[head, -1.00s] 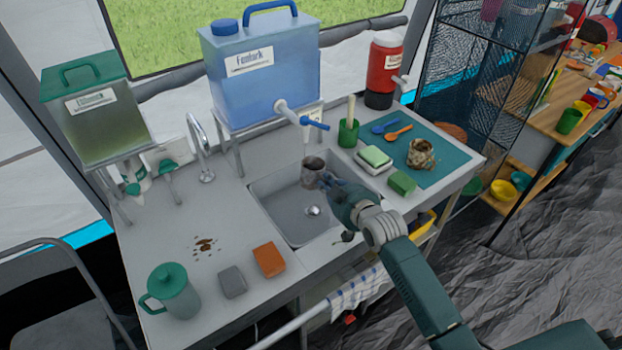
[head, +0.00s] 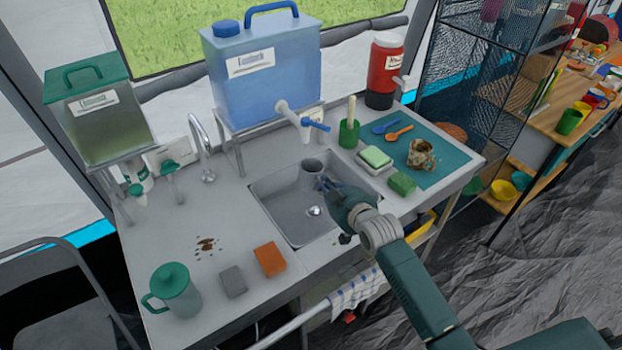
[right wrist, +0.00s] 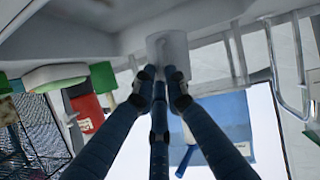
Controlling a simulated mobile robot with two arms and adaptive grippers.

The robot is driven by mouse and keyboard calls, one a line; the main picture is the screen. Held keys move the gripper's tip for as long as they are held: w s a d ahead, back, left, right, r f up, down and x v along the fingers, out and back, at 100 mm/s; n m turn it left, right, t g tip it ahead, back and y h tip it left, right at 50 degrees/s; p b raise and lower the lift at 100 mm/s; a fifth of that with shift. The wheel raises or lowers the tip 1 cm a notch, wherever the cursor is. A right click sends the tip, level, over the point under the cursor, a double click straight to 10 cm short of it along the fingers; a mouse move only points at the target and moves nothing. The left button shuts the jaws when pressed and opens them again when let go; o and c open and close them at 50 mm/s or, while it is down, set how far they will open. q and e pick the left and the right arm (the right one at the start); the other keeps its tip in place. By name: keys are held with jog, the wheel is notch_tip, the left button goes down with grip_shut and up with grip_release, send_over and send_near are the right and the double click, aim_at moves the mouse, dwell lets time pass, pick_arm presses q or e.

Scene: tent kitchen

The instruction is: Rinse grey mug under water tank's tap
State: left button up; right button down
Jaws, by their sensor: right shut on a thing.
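The grey mug (head: 310,170) is over the back part of the sink basin (head: 283,213), below the water tank's tap (head: 291,114). My right gripper (head: 324,184) is shut on the mug, reaching it from the front right. In the right wrist view the blue fingers (right wrist: 161,76) meet at the mug (right wrist: 170,48). The blue water tank (head: 262,85) stands on a frame behind the sink. Its tap has a blue lever (head: 315,125) pointing right. I cannot make out a water stream. My left gripper is not in view.
Right of the sink are a green cup with a brush (head: 348,132), sponges (head: 375,158) and a stained pot (head: 420,155) on a teal mat. Left are a green-lidded pitcher (head: 174,292), grey and orange blocks, brown spill and a second tap (head: 203,150).

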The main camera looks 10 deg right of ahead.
jog(key=shift+d, duration=0.15)
jog(key=shift+w+d, duration=0.25)
jog(key=shift+d, duration=0.15)
jog(key=shift+s, duration=0.1)
jog(key=shift+s+d+p, duration=0.55)
jog(key=shift+s+p, duration=0.15)
jog(key=shift+s, duration=0.5)
jog(key=shift+s+d+p, duration=0.55)
jog(key=shift+s+p, duration=0.2)
jog(key=shift+s, duration=0.45)
jog(key=shift+s+d+p, duration=0.55)
jog(key=shift+s+p, duration=0.15)
jog(key=shift+s, duration=0.5)
